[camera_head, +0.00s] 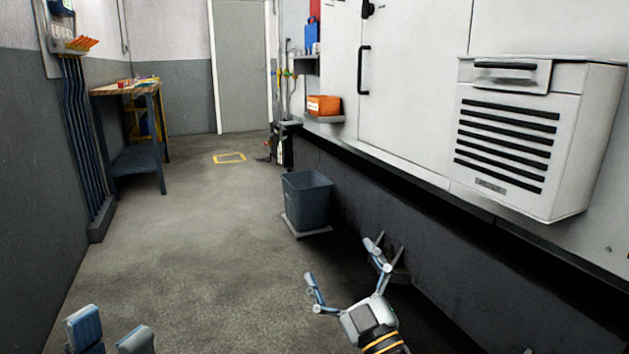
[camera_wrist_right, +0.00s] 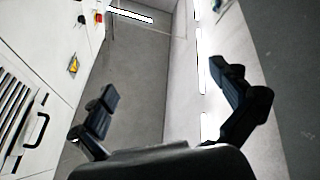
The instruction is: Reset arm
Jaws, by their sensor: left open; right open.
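My right gripper (camera_head: 343,268) is in the lower middle of the head view, fingers spread wide and empty, held in the air over the floor and in front of the machine's dark base. In the right wrist view my right gripper (camera_wrist_right: 173,105) also shows open, with nothing between its fingers. My left gripper (camera_head: 110,330) shows only as fingertips at the bottom left edge of the head view, set apart with a gap between them; the rest of it is cut off.
A large white machine (camera_head: 413,95) with a vented box (camera_head: 510,150) fills the right side. A grey bin (camera_head: 307,200) stands on the floor by its base. A workbench (camera_head: 125,90) stands along the left wall. The floor (camera_head: 190,230) between is clear, leading to a door (camera_head: 240,70).

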